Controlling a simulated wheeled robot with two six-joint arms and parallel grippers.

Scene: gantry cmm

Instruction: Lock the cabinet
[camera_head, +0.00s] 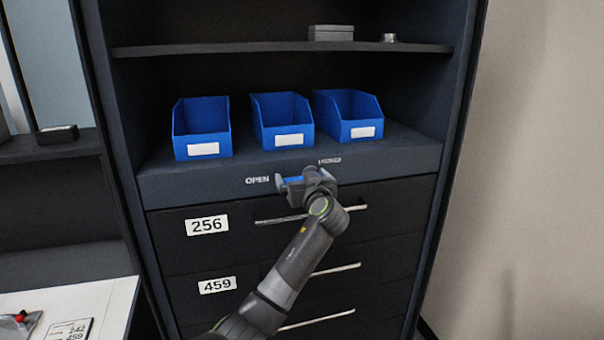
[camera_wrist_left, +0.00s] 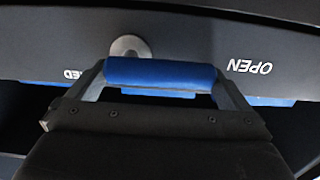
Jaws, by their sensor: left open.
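The dark cabinet (camera_head: 160,184) has a lock on the ledge above its drawers. The word OPEN (camera_head: 257,180) is left of the lock, and a second label (camera_head: 329,161), partly hidden, is at its upper right. A blue lock handle (camera_head: 293,180) extends left toward OPEN. In the left wrist view the handle (camera_wrist_left: 165,72) lies crosswise beside a round silver hub (camera_wrist_left: 130,46); OPEN (camera_wrist_left: 249,67) appears upside down. My left gripper (camera_head: 306,180) is open at the handle, one finger near each end; I cannot tell whether they touch it. My right gripper is out of view.
Three blue bins (camera_head: 201,128) stand on the shelf above the lock. Below are drawers with bar handles (camera_head: 311,214) and labels 256 (camera_head: 207,225) and 459 (camera_head: 217,285). A white worktop (camera_head: 110,300) is at lower left; a bare wall (camera_head: 540,150) is at right.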

